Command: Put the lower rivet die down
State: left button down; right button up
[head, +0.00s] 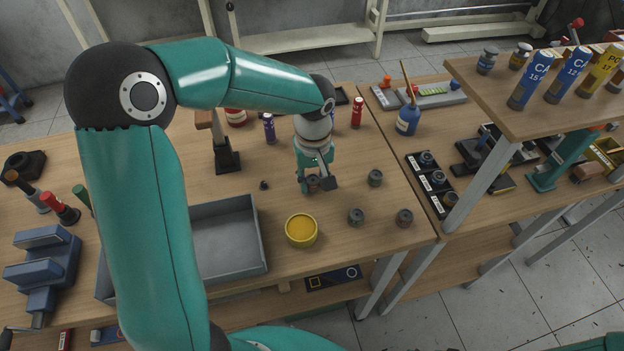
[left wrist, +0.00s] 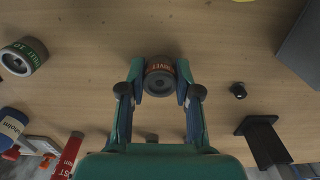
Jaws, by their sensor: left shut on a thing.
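My left gripper (head: 318,184) is low over the wooden bench and shut on a small dark grey cylinder, the rivet die (left wrist: 159,77). In the left wrist view the die sits between the two fingertips of the gripper (left wrist: 160,92), and its orange-red band reads "RIVET". In the head view the die is mostly hidden by the fingers. I cannot tell whether its underside touches the bench top (head: 270,160). My right gripper is not in view.
Similar grey dies stand to the right (head: 375,177), (head: 356,216) and (head: 404,218). A yellow tin (head: 301,230) is in front, beside a grey tray (head: 262,262). A small black knob (head: 264,185) and a dark-based stand (head: 227,162) are to the left. Red (head: 357,113) and purple (head: 269,128) bottles stand behind.

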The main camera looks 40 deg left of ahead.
aim_at(313, 181)
pick_arm(q)
jog(key=shift+f, duration=0.3)
jog(key=shift+f, duration=0.15)
jog(key=c, duration=0.8)
grip_release()
notch_tip(313, 181, up, 12)
jog(key=shift+r+p, duration=0.2)
jog(key=shift+p, duration=0.2)
